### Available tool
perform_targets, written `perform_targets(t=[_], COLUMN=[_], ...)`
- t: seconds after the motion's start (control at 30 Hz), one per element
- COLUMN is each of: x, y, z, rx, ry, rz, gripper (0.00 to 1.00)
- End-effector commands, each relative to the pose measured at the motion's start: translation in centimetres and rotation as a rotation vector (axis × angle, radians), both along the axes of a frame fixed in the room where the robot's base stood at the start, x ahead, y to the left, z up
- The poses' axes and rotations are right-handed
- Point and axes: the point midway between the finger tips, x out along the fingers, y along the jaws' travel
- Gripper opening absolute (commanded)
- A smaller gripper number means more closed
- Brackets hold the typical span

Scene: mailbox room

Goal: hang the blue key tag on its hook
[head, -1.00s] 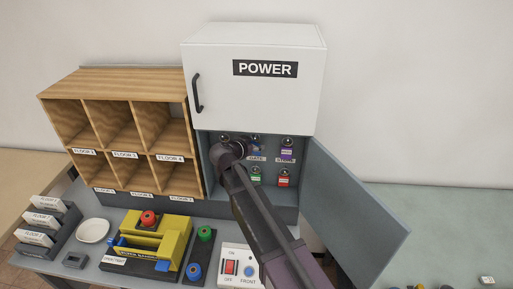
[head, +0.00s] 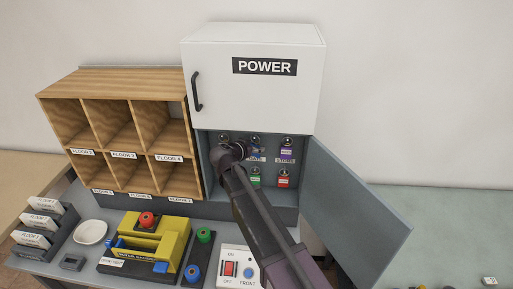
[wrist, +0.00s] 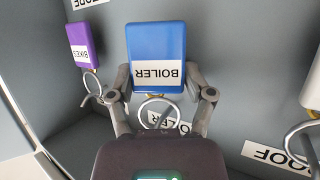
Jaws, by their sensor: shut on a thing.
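The blue key tag (wrist: 157,45), with a white label reading BOILER, is between the fingers of my gripper (wrist: 158,80) in the wrist view. The gripper is shut on it. Its metal ring (wrist: 141,112) hangs in front of a wall label reading BOILER (wrist: 182,126), which is partly covered. A thin metal piece, perhaps the hook, shows within the ring's outline; I cannot tell whether the ring is around it. In the head view my gripper (head: 240,150) is inside the open grey cabinet, and the dark wrist hides its fingers and much of the left hooks.
A purple tag (wrist: 79,45) hangs at the left in the wrist view; a pale tag and a ROOF label (wrist: 275,158) are at the right. In the head view, green (head: 255,175) and red (head: 283,177) tags hang near my arm. The open cabinet door (head: 358,205) stands to the right.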

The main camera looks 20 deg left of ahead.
Motion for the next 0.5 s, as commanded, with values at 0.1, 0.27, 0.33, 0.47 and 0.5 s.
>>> perform_targets(t=[0.1, 0.27, 0.33, 0.47, 0.5], x=[0.38, 0.39, 0.38, 0.36, 0.33], y=[0.10, 0.09, 0.09, 0.08, 0.09], z=[-0.07, -0.07, -0.06, -0.05, -0.04], rx=[0.001, 0.001, 0.001, 0.001, 0.001], ry=[0.001, 0.001, 0.001, 0.000, 0.000], rz=[0.000, 0.000, 0.000, 0.000, 0.000], gripper=[0.22, 0.23, 0.23, 1.00, 1.00])
